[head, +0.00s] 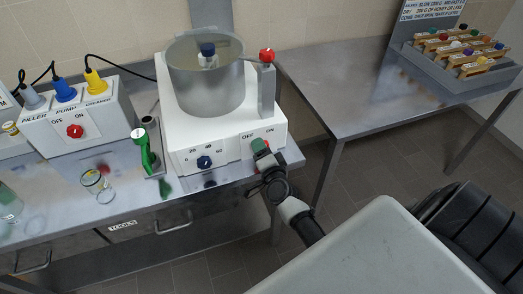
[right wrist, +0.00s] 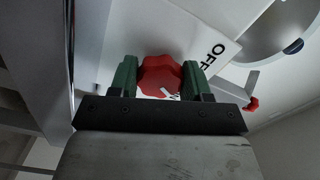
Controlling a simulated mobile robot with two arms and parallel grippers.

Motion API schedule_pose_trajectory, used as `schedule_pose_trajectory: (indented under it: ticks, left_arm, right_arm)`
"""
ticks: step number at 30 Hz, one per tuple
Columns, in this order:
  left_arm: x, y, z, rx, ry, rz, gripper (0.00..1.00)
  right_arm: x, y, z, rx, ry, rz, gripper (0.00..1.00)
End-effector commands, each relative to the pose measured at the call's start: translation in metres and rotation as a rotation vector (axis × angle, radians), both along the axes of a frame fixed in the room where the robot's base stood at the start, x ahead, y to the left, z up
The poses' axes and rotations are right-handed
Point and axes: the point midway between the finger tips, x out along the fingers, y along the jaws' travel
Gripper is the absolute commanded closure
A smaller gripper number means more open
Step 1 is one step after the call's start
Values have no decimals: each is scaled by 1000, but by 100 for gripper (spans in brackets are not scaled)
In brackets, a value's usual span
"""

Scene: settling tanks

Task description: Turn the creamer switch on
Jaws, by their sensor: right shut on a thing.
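The creamer is a white machine (head: 185,145) with a grey metal tank (head: 205,85) on top, on the steel bench. Its front has a dark blue dial (head: 204,162) and, to the right, a switch panel marked OFF and ON. My right gripper (head: 261,150) is at this panel, just below the lettering, and covers most of the switch in the head view. In the right wrist view the red switch knob (right wrist: 160,74) sits between the green fingers, which are shut on it. A white mark shows near the knob's lower edge. My left gripper is not in view.
A white box (head: 85,120) with FILLER, PUMP and CREAMER plugs and its own red OFF/ON knob (head: 75,131) stands left. A green-handled tool (head: 141,150) and a glass jar (head: 97,185) are nearby. The right table (head: 340,85) is mostly clear, with a rack behind.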

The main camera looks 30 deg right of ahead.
Motion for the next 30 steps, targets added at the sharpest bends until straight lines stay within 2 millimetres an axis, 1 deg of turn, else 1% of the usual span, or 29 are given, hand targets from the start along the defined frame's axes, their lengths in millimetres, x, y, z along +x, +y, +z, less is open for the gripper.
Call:
schedule_pose_trajectory:
  ticks: [9,23,24,28,30]
  left_arm:
    - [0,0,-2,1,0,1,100]
    - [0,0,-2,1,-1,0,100]
    - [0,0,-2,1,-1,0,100]
    - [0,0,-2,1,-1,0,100]
    - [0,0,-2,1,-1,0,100]
  right_arm:
    - [0,0,0,86,-20,0,76]
    - [0,0,0,98,-22,1,76]
    - [0,0,0,97,-22,1,46]
    - [0,0,0,96,-22,0,27]
    - [0,0,0,95,-22,0,27]
